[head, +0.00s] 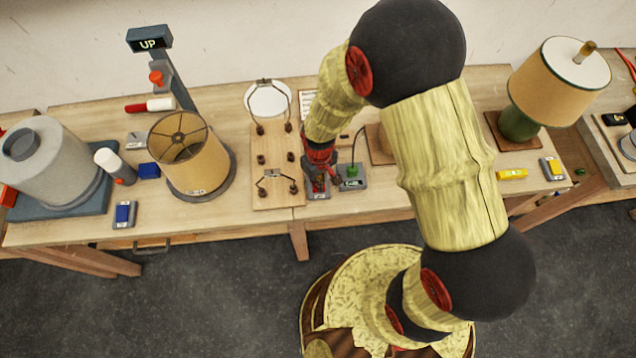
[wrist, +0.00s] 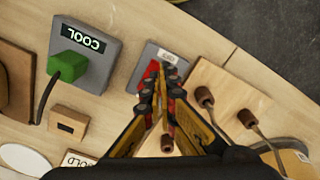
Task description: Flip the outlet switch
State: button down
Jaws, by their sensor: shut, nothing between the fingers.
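A small grey box with a red switch (wrist: 148,76) and a white label sits near the table's front edge; the label is too small to read. The box (head: 317,192) is partly hidden by my gripper in the head view. A grey outlet box (wrist: 98,45) stands beside it with a display reading "COOL" and a green plug (wrist: 67,64) with a black cord. It also shows in the head view (head: 352,184). My gripper (wrist: 160,82) is shut and empty, its fingertips over the switch box, beside the red switch. I cannot tell whether they touch it.
A wooden board with brown posts and wires (head: 263,205) lies close by the switch box. A beige lampshade (head: 185,150) stands further left, and a green lamp (head: 519,124) stands at the right. A blue-topped box (head: 124,214) sits near the front edge.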

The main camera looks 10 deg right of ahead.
jog(key=shift+f+b, duration=0.4)
jog(key=shift+f, duration=0.25)
jog(key=shift+r, duration=0.1)
dwell(0.3)
jog(key=shift+r+p, duration=2.65)
jog(key=shift+r, duration=0.8)
jog(key=s+d+r+m+t+b, duration=0.2)
jog(key=s+d+r, duration=0.2)
jog(key=r, duration=0.5)
jog(key=s+d+r+m+t+b, duration=0.1)
jog(key=s+d+r+b, duration=0.2)
jog(key=r, duration=0.7)
jog(key=s+d+r+m+t+b, duration=0.2)
jog(key=s+d+r, duration=0.3)
jog(key=r, duration=0.5)
jog(key=shift+m+t+b, duration=0.3)
jog(key=shift+b, duration=0.4)
